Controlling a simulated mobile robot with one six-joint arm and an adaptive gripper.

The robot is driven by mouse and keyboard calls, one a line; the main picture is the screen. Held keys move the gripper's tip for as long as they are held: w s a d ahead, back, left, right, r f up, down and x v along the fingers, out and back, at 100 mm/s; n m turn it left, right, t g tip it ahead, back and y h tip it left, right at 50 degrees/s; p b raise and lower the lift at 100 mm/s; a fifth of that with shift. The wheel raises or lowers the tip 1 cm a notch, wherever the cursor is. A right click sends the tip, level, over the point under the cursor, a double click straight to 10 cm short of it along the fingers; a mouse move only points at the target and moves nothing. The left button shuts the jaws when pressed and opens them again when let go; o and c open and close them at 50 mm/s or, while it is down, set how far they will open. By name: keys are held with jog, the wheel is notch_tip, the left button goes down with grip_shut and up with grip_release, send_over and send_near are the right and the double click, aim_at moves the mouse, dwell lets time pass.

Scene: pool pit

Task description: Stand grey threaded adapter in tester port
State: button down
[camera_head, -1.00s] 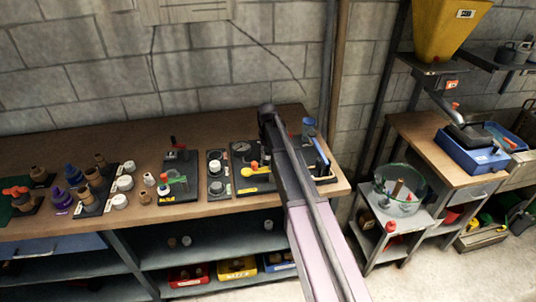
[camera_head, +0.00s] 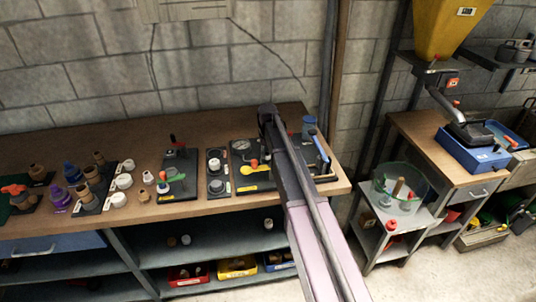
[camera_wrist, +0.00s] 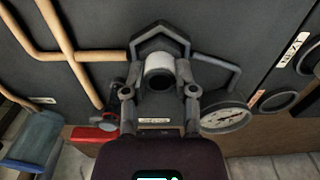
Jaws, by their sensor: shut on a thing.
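My gripper (camera_wrist: 160,92) is shut on the grey threaded adapter (camera_wrist: 159,66), a short pale grey cylinder with a dark round opening facing the camera. One finger lies on each side of it. Behind the adapter is a dark hexagonal collar (camera_wrist: 160,34) on the dark tester panel (camera_wrist: 225,55), with the adapter overlapping its lower part. I cannot tell whether the adapter is inside the port or just above it. In the head view my arm covers the middle of the tester board (camera_head: 240,179), hiding the gripper tips and adapter.
A round gauge (camera_wrist: 227,117) is right of the gripper and a red valve (camera_wrist: 97,131) is left. Copper-coloured pipes (camera_wrist: 62,42) cross the panel at left. A blue lever (camera_head: 322,154) stands on the board's right. Several fittings (camera_head: 93,176) crowd the bench's left.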

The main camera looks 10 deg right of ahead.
jog(key=shift+c, duration=1.6)
grip_release()
jog(key=o, duration=0.3)
jog(key=shift+r, duration=0.1)
jog(key=shift+r+p, duration=3.9)
jog(key=shift+p, duration=0.15)
jog(key=shift+s, duration=0.1)
jog(key=shift+m, duration=0.3)
jog(key=s, duration=2.9)
